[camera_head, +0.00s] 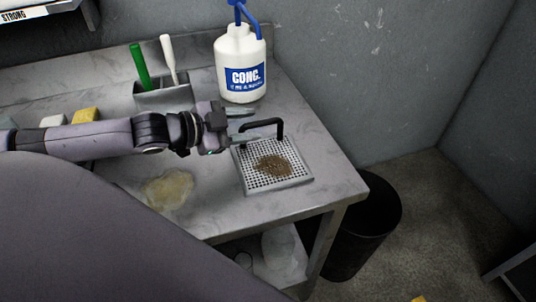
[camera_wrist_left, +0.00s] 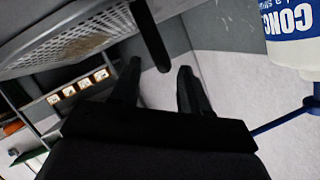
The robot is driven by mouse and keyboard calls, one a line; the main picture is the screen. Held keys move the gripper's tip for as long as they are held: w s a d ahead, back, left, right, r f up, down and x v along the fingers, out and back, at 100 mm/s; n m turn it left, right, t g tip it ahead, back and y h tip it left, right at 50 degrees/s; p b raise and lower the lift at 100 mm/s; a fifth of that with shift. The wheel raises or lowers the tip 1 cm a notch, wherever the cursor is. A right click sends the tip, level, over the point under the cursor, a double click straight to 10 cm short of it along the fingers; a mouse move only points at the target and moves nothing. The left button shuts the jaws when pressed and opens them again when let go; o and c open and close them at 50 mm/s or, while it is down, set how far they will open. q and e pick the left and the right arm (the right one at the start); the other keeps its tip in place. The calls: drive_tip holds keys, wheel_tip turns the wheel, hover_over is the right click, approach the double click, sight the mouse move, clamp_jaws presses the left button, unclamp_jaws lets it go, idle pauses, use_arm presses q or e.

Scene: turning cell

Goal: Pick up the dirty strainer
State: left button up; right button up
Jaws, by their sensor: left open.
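The dirty strainer (camera_head: 298,178) is a square, perforated grey tray with a brown heap of dirt on it. It lies on the metal bench near its right end. Its black handle (camera_head: 264,122) rises along the back edge. My left gripper (camera_head: 244,126) is open, with its fingertips beside the left end of the handle; I see no grip on it. In the left wrist view the strainer (camera_wrist_left: 62,42) fills the upper left, and the handle (camera_wrist_left: 150,36) reaches down towards the gap between the open fingers (camera_wrist_left: 158,88). My right gripper is out of view.
A white CONC. bottle (camera_head: 240,68) with a blue pump stands behind the gripper. A holder (camera_head: 165,97) with green and white handled tools stands further left. A yellowish puddle (camera_head: 168,190) lies in front. A black bin (camera_head: 368,225) stands beside the bench's right end.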

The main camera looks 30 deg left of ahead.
sight(253, 124)
use_arm(q)
drive_tip(key=shift+p+x, duration=0.3)
drive_tip(key=shift+x, duration=1.8)
drive_tip(key=shift+a+f, duration=0.1)
drive_tip(key=shift+w, duration=0.1)
clamp_jaws()
